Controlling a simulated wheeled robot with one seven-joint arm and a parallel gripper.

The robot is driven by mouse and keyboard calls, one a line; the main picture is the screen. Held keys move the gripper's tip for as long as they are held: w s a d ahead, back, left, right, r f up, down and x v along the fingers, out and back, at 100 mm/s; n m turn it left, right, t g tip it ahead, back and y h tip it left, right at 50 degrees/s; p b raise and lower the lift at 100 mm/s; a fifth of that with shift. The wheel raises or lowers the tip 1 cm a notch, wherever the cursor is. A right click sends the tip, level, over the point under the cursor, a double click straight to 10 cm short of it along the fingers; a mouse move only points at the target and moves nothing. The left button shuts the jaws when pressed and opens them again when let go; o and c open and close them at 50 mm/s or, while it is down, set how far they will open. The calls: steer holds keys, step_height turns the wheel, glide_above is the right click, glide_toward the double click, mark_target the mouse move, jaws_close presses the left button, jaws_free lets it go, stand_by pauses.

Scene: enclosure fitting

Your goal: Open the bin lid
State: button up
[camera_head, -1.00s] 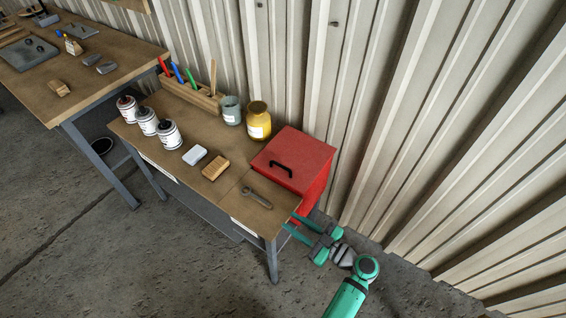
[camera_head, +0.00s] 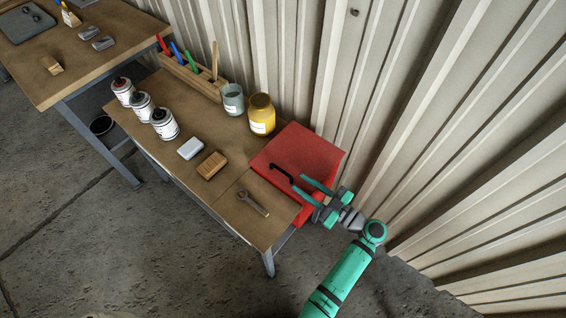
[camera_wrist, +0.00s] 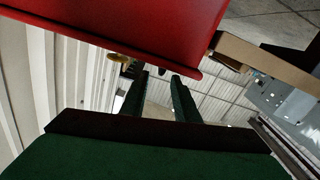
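The red bin (camera_head: 318,152) stands by the corrugated wall, at the right end of the low workbench. A black handle (camera_head: 282,172) lies on top of its lid, which looks closed. My gripper (camera_head: 298,184) is open, with its two green fingers apart. In the head view the fingers overlap the bin's near right part, with their tips close to the handle; their height is hard to tell. In the wrist view the open fingers (camera_wrist: 161,76) have no object between them, and the bin's red side and lip (camera_wrist: 140,35) fill the top; the handle is not clear there.
The low workbench (camera_head: 238,205) left of the bin holds a wrench (camera_head: 252,203), a wooden block (camera_head: 212,165), a white block (camera_head: 191,148), a yellow jar (camera_head: 261,115) and several cans. The corrugated wall (camera_head: 420,110) is close behind my arm. The floor in front is clear.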

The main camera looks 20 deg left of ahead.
mark_target(274, 166)
steer(key=x, duration=0.9)
steer(key=shift+a, duration=0.35)
jaws_close()
